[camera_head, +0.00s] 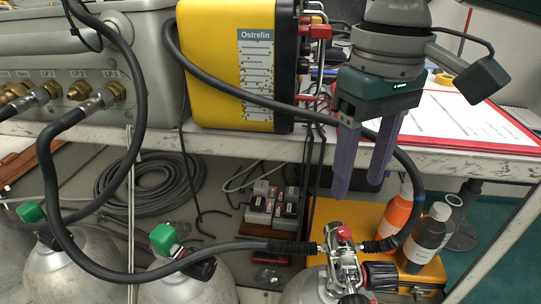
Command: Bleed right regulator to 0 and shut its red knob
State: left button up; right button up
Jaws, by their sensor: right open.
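The right regulator (345,262) is a chrome fitting on top of a grey cylinder at the bottom of the view, right of centre. A small red knob (344,233) sits on its top, and a black ribbed knob (380,275) is on its right side. Black hoses join it from both sides. My right gripper (360,186) hangs above the regulator, pointing down, with its two purple fingers apart and nothing between them. It is clear of the red knob. No gauge reading can be made out. My left gripper is not in view.
A bench edge (450,160) runs behind my right gripper, with a yellow Ostrelin case (215,70) and a red clipboard on it. Orange (396,215) and dark (428,238) bottles stand right of the regulator. Two green-knobbed cylinders stand left; a black hose (90,265) arcs across.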

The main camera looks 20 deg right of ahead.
aim_at(345, 231)
notch_tip(345, 231, down, 9)
jog(key=b, duration=0.2)
jog(key=shift+r+b, duration=0.15)
jog(key=shift+b, duration=0.2)
grip_shut()
dwell(0.3)
